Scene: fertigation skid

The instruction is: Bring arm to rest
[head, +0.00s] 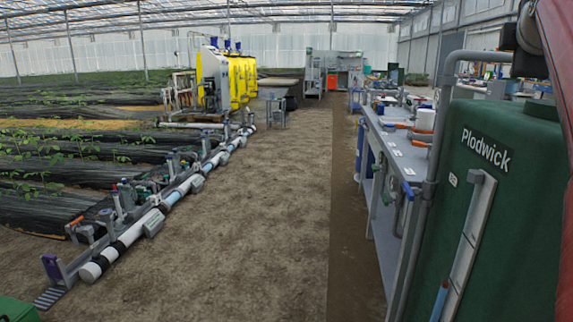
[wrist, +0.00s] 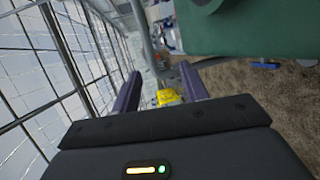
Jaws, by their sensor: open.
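My gripper (wrist: 159,70) shows in the wrist view with its two dark fingers spread apart. Nothing is between the fingers, so it is open and empty. It is held up in the air, and the wrist view is tilted, with the glazed wall and roof on the left. A green tank surface (wrist: 265,25) is at the upper right of that view, apart from the fingers. The gripper is not visible in the head view.
In the head view, a green tank (head: 510,205) marked Plodwick stands close on the right, beside a long workbench (head: 392,150). A white pipe manifold (head: 185,188) runs along the left. Yellow tanks (head: 240,80) stand farther back. The dirt aisle (head: 265,200) between is clear.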

